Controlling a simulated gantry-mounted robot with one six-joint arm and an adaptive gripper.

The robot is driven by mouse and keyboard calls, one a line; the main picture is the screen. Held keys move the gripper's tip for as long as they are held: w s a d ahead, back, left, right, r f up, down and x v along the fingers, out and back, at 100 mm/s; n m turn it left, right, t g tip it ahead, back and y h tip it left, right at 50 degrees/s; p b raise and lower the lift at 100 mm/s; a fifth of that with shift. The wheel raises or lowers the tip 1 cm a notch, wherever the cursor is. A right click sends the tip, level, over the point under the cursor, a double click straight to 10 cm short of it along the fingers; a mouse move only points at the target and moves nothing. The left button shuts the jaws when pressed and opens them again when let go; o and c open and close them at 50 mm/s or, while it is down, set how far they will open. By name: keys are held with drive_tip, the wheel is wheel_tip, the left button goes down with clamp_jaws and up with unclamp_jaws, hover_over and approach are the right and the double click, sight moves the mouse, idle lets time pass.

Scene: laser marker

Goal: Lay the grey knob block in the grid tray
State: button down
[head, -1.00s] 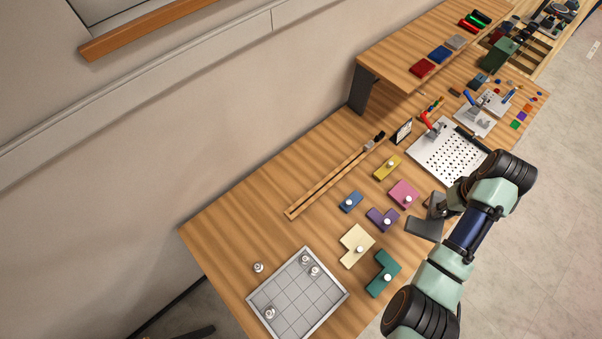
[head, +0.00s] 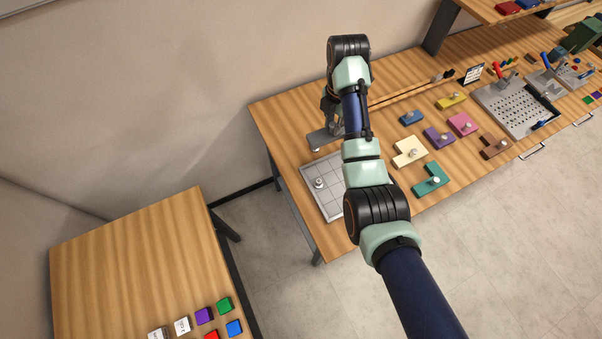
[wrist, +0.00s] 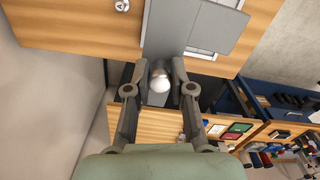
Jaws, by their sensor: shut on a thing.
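The grey knob block (wrist: 205,30) hangs from my gripper (wrist: 160,90) by its pale round knob (wrist: 160,84), which sits between the two fingers. In the head view the grey block (head: 322,139) is beside the far edge of the grid tray (head: 309,178), seemingly above the table. My gripper (head: 331,115) is partly hidden by my arm there. The tray is a pale grey square grid with a raised rim. Its right part is hidden behind my arm. In the wrist view the block covers most of the tray (wrist: 229,3).
A small metallic knob piece (head: 319,183) stands in the tray; another (wrist: 122,5) stands on the table outside it. Cream (head: 408,151), teal (head: 430,180) and purple (head: 437,138) knob blocks lie to the right. A separate table (head: 130,260) stands at lower left.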

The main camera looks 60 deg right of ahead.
drive_tip(key=shift+w+a, duration=0.2)
drive_tip(key=shift+a, duration=0.05)
drive_tip(key=shift+d+f+b, duration=0.1)
drive_tip(key=shift+f+b, duration=5.1)
drive_tip(key=shift+f, duration=4.8)
drive_tip(key=shift+f, duration=0.1)
drive_tip(key=c, duration=1)
unclamp_jaws()
wheel_tip(320, 180, up, 12)
drive_tip(key=p, duration=0.2)
drive_tip(key=shift+p, duration=0.3)
